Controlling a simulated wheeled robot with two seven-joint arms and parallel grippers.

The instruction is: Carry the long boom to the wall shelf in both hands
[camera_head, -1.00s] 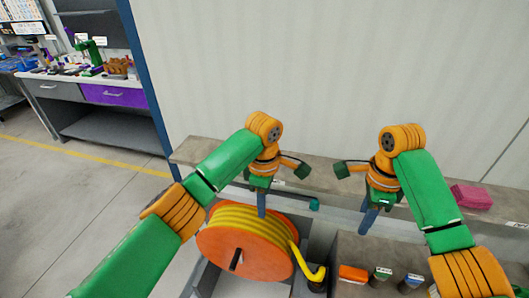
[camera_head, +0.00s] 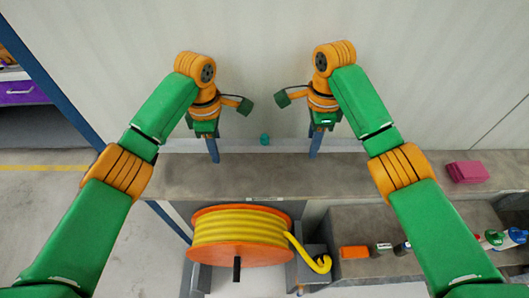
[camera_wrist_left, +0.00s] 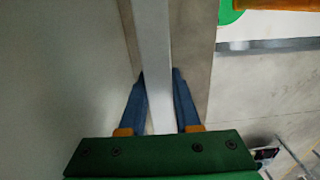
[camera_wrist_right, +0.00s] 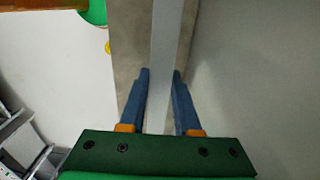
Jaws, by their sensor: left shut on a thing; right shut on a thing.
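The long boom (camera_head: 240,146) is a pale grey straight bar lying level across the head view, in front of the wall. My left gripper (camera_head: 214,155) is shut on it toward its left part, and my right gripper (camera_head: 315,153) is shut on it toward its right part. The boom runs between the blue fingers in the left wrist view (camera_wrist_left: 155,60) and the right wrist view (camera_wrist_right: 163,60). The grey wall shelf (camera_head: 260,178) runs along the wall below. I cannot tell whether the boom touches it. A small teal piece (camera_head: 264,140) shows near the boom's middle.
An orange reel with yellow hose (camera_head: 240,235) stands under the shelf's front edge. A pink stack (camera_head: 467,172) lies on the shelf at right. An orange box (camera_head: 354,253) and bottles (camera_head: 495,238) stand lower right. A blue post (camera_head: 50,85) rises at left.

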